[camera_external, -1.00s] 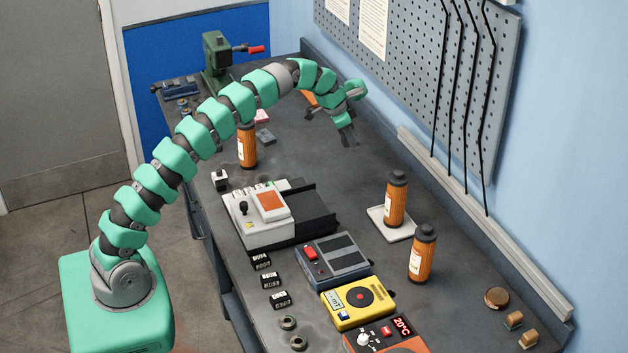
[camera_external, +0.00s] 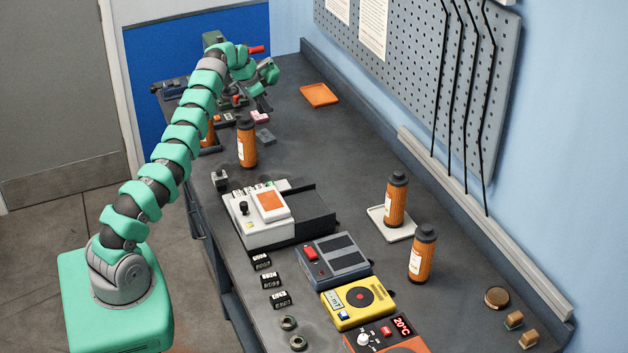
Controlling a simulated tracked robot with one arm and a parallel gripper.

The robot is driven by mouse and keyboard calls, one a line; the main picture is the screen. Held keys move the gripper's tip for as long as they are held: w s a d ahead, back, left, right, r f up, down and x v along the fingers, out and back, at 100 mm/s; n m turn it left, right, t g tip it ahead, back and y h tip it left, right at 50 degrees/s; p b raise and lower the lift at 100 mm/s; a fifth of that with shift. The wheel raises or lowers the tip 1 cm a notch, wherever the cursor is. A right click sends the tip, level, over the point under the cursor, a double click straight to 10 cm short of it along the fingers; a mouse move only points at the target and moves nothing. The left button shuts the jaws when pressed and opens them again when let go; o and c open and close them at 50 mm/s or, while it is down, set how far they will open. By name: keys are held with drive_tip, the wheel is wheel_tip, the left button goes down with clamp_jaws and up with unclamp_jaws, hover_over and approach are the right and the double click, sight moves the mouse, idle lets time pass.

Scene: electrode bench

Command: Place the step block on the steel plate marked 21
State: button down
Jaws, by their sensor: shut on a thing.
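My gripper (camera_external: 263,105) is over the far part of the bench, pointing down, near the green vise. No number 21 can be read, so I cannot tell which piece is the marked steel plate.
An orange bottle (camera_external: 247,146) stands close to the grey piece. An orange tray (camera_external: 319,95) lies at the back right, with clear bench around it. A white instrument (camera_external: 255,228) stands nearer. Two more orange bottles (camera_external: 396,202) (camera_external: 422,255) stand at right.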

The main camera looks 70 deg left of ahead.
sight(268, 135)
drive_tip(key=shift+s+a+f, duration=0.1)
drive_tip(key=shift+s+f, duration=0.05)
drive_tip(key=shift+f, duration=0.05)
wheel_tip(268, 135, down, 10)
drive_tip(key=shift+r, duration=0.2)
idle(0.3)
drive_tip(key=c, duration=1.1)
unclamp_jaws()
drive_tip(key=v, duration=1.2)
drive_tip(key=shift+b, duration=0.35)
